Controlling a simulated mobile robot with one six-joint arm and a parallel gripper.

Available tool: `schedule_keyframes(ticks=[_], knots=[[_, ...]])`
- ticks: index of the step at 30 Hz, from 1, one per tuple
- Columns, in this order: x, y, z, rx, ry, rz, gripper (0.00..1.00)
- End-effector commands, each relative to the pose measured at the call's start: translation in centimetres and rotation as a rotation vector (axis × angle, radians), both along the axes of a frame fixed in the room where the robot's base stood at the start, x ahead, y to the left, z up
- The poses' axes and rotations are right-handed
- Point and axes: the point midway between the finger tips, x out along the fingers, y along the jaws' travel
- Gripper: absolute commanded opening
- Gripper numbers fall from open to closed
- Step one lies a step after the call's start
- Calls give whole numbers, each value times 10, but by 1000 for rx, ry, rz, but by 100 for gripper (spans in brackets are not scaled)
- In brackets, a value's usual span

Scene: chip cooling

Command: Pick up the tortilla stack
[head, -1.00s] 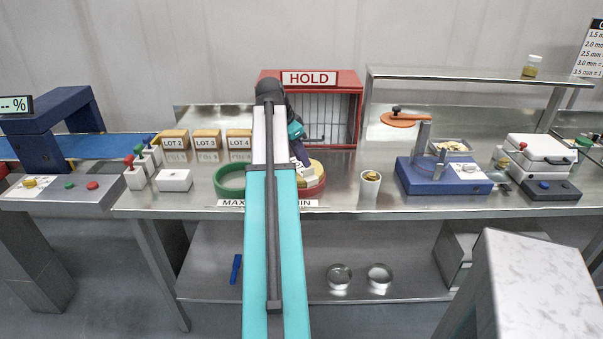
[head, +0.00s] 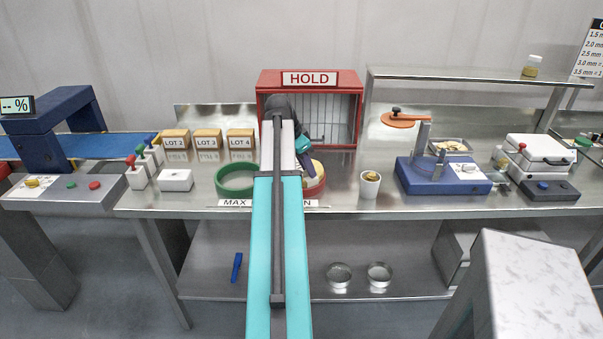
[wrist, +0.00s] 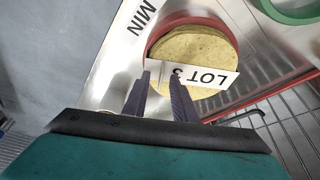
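The tortilla stack (wrist: 200,45), round and yellow, sits within a red ring (wrist: 153,43) beside the MIN label in the wrist view. A white LOT 3 card (wrist: 215,78) lies across the side of the stack nearest my gripper. My gripper (wrist: 159,75) has two dark fingers apart with a gap between them, overlapping the card's left part in the picture; contact cannot be told. In the head view, the stack (head: 319,169) and red ring (head: 316,190) are partly hidden behind my arm and gripper.
A green ring (head: 221,190) stands left of the red ring. The red HOLD rack (head: 348,75) is behind, its wire grid close to my gripper. A small cup (head: 369,189) and a blue device (head: 440,180) stand to the right.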

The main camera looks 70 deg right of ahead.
Motion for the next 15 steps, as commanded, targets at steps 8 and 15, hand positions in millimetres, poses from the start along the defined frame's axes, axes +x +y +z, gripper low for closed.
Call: schedule_keyframes(ticks=[8,15], knots=[[0,0,0,0,0,0,20],[-1,0,0,0,0,-1,0]])
